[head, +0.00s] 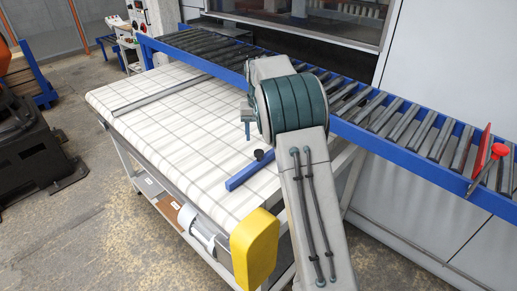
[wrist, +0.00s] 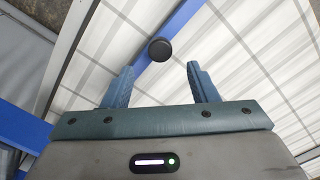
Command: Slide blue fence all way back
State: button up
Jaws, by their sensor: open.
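The blue fence (head: 243,177) is a short blue bar on the white gridded table, near its front right. A black knob (head: 258,154) stands up at its visible far end; my arm is close beside it and may hide more of the bar. In the wrist view the fence (wrist: 181,22) runs diagonally, with the round black knob (wrist: 160,49) just ahead of my fingertips. My gripper (wrist: 160,73) is open and empty, its fingers spread either side of the knob's line. In the head view my gripper (head: 248,128) is partly hidden behind my wrist, above the table.
A blue-railed roller conveyor (head: 405,128) runs along the table's back. A grey strip (head: 160,95) lies across the table's left part. A red plate (head: 482,150) and red knob (head: 501,150) stand at the conveyor's right. The table's middle (head: 190,135) is clear.

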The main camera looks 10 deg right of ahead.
aim_at(259, 151)
notch_tip(259, 151, down, 7)
jog(key=shift+r+p, duration=0.1)
jog(key=shift+p, duration=0.3)
